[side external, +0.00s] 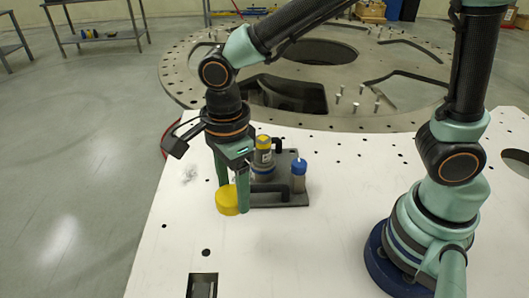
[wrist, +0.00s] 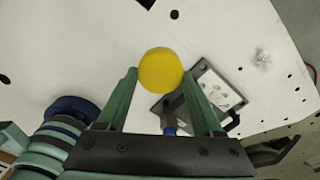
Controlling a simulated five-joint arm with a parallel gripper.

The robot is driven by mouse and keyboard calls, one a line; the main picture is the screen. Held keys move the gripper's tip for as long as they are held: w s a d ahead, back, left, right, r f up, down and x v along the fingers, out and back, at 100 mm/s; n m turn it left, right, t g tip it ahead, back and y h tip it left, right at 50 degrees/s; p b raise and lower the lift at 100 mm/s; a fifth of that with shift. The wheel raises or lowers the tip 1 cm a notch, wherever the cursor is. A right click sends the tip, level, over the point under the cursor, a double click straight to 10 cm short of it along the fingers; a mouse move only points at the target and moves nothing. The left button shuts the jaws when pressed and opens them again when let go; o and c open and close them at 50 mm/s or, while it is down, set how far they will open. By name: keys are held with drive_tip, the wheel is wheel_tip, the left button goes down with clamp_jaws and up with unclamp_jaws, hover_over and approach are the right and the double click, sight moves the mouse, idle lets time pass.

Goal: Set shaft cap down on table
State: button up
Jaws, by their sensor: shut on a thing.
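The shaft cap, a round yellow disc (side external: 228,202), is between the green fingers of my gripper (side external: 233,202). In the wrist view the yellow cap (wrist: 160,69) sits between the tips of my gripper (wrist: 160,76), which is shut on it. The fingers point down at the white table (side external: 165,250). The cap is low over the table, left of a dark grey caddy. I cannot tell whether its underside touches the surface.
A large turret plate (side external: 180,80) with upright pins lies behind. The front table is clear except for holes and a square opening.

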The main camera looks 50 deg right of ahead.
sight(239, 244)
wheel_tip(239, 244, down, 14)
drive_tip(key=shift+r, duration=0.2)
drive_tip(key=shift+f, duration=0.1)
idle(0.3)
drive_tip(key=o, duration=1.3)
wheel_tip(239, 244, up, 12)
drive_tip(key=shift+d+r, duration=0.1)
drive_tip(key=shift+r, duration=0.05)
drive_tip(key=shift+s+d+r+n+t, duration=0.1)
drive_tip(key=shift+d+r+n+t, duration=0.85)
drive_tip(key=shift+d+r+n, duration=1.7)
drive_tip(key=shift+s+d+r+n+t, duration=0.15)
drive_tip(key=shift+d+r+n+t, duration=0.95)
drive_tip(key=shift+d+n, duration=2.9)
drive_tip(key=shift+s+d+r+n+t, duration=0.1)
drive_tip(key=shift+d+r+n+t, duration=0.65)
drive_tip(key=shift+d+r+n, duration=2)
